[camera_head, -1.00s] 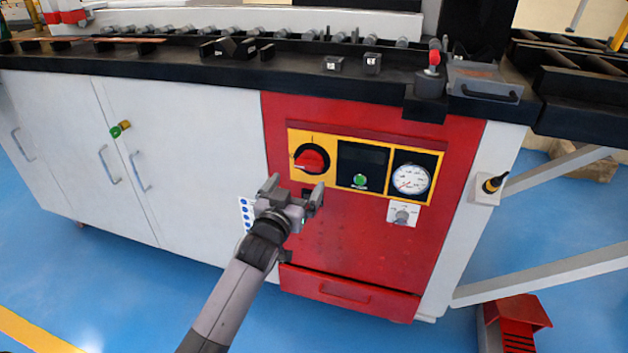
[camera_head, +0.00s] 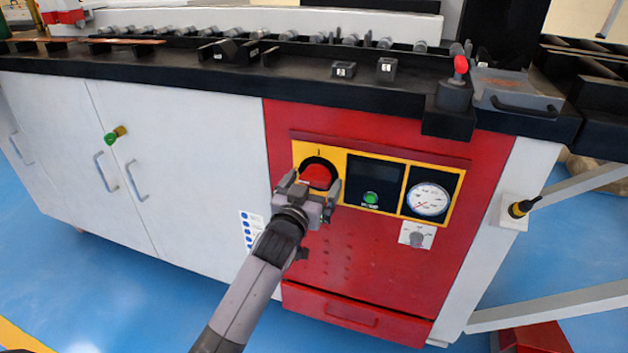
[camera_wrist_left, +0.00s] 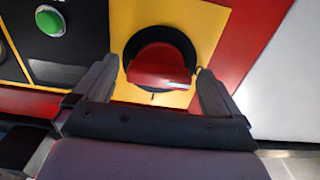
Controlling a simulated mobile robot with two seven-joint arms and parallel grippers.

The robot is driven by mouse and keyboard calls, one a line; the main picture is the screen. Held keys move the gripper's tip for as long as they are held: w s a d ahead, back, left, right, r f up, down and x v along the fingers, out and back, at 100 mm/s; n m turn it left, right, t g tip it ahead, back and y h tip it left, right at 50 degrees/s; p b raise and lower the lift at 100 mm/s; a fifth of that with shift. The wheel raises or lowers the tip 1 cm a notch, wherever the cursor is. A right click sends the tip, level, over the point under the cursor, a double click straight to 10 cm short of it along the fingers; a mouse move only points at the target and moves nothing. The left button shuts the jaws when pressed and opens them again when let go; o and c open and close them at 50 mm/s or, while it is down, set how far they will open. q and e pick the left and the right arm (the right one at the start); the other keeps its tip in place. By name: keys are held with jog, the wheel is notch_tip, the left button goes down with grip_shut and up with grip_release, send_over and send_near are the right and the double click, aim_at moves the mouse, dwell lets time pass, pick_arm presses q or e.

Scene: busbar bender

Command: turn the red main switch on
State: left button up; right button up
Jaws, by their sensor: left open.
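The red main switch (camera_head: 317,175) is a red rotary knob on a black disc, set in a yellow plate on the red front panel. My left gripper (camera_head: 310,186) is in front of its lower part and hides some of it. In the left wrist view the knob (camera_wrist_left: 161,66) lies ahead, between and just beyond the two spread fingers of the gripper (camera_wrist_left: 158,85). The fingers are open and hold nothing; contact with the knob cannot be made out. My right gripper is out of view.
Right of the switch are a dark display, a green button (camera_head: 371,198), a round gauge (camera_head: 428,199) and a small grey selector (camera_head: 417,235). The dark worktop (camera_head: 390,100) juts out above the panel. A red drawer (camera_head: 352,312) is below. White doors (camera_head: 190,160) stand left.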

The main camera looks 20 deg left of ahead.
pick_arm(q)
jog(key=c, duration=1.1)
jog(key=shift+o, duration=0.2)
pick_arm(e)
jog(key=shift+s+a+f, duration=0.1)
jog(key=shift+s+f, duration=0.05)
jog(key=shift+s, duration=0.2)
